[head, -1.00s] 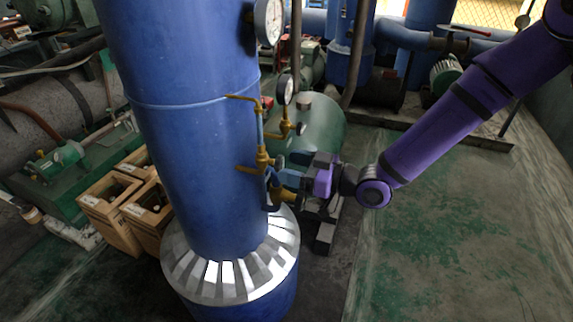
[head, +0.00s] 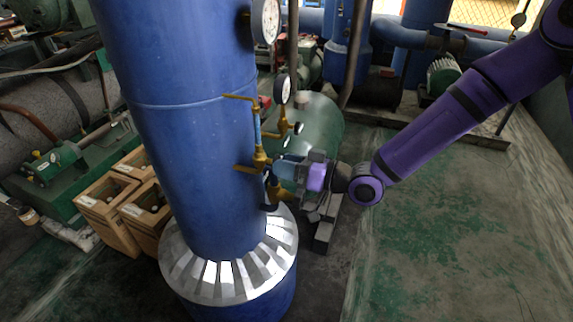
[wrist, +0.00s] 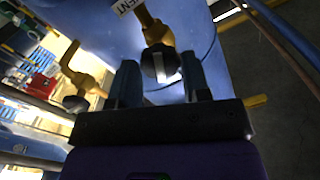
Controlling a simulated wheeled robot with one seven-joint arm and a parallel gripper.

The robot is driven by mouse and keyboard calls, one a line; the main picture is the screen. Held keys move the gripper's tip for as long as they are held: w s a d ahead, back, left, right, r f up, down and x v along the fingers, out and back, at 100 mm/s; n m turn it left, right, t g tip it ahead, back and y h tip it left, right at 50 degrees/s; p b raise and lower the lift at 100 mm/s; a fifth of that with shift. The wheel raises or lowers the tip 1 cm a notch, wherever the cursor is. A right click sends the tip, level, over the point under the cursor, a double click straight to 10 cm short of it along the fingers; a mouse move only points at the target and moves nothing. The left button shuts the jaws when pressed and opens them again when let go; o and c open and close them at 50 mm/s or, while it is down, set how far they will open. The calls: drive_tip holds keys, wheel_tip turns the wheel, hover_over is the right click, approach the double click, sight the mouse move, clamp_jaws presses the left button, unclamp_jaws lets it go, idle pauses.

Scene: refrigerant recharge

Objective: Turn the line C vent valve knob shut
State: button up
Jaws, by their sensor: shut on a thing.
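The vent valve is brass, with a black round knob (wrist: 161,64) that has a pale bar across its face. It stands between my gripper's two blue fingers in the wrist view. A white tag (wrist: 126,5) reading "VENT" sits above it. My gripper (head: 284,170) reaches in from the right to the brass valve assembly (head: 261,160) on the blue column, and it is shut on the knob. The knob is hidden by the gripper in the head view. I cannot read a line letter in either view.
The tall blue column (head: 190,130) stands close beside the gripper. Pressure gauges (head: 283,90) and another brass valve (wrist: 80,80) are nearby. A green tank (head: 320,130) lies behind. Wooden crates (head: 106,201) stand left; the floor at right is clear.

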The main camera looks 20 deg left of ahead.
drive_tip(key=m, duration=0.4)
idle(0.4)
drive_tip(key=shift+m, duration=2.4)
drive_tip(key=m, duration=0.3)
drive_tip(key=shift+m, duration=0.3)
drive_tip(key=o, duration=0.9)
